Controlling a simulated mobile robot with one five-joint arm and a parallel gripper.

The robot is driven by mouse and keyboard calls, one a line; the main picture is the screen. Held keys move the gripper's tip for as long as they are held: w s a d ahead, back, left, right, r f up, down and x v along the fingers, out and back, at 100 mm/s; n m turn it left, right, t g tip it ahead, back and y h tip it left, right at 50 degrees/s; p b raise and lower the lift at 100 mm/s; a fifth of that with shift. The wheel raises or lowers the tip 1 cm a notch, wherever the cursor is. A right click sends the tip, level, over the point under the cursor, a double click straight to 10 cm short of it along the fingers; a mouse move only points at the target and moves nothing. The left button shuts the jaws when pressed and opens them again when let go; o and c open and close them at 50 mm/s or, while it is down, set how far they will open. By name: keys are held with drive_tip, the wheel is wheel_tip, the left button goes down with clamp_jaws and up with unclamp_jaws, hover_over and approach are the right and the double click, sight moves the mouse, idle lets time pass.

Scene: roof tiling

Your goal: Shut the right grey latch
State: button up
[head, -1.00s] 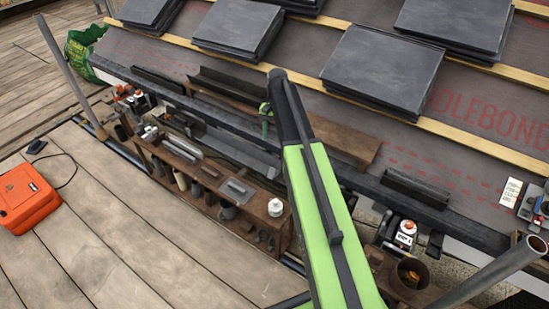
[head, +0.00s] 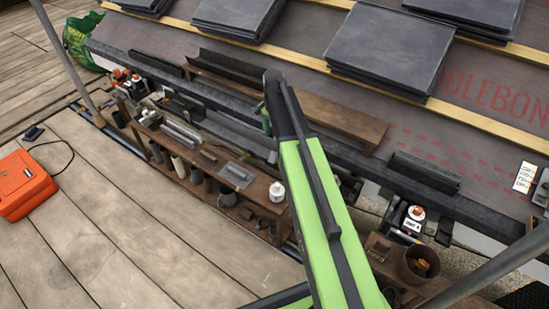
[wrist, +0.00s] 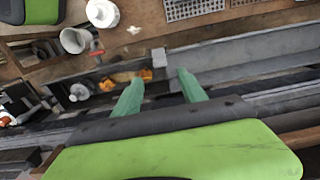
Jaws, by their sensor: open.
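My gripper (wrist: 161,78) is open, its two green fingers apart and empty, over the gutter line in the wrist view. A small light grey block (wrist: 158,57) stands just beyond the fingertips, at the end of the grey gutter length (wrist: 250,48). It may be a grey latch; whether it is shut cannot be told. In the head view the grey gutter (head: 240,140) runs behind the bench, and my arm covers its right part. Only a little green of my gripper (head: 266,118) shows beside the arm there. I cannot pick out the right grey latch with certainty.
A wooden tool bench (head: 215,172) with a white bottle (head: 277,191) stands along the gutter. Orange bits (wrist: 122,77) lie in the channel beside the grey block. Slate stacks (head: 390,50) rest on the roof. A pole (head: 490,270) crosses the right. The deck (head: 120,240) is mostly clear.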

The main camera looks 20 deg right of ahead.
sight(273, 157)
wheel_tip(273, 157, down, 9)
drive_tip(key=b, duration=0.7)
drive_tip(key=shift+r, duration=0.1)
drive_tip(key=shift+c, duration=0.3)
clamp_jaws()
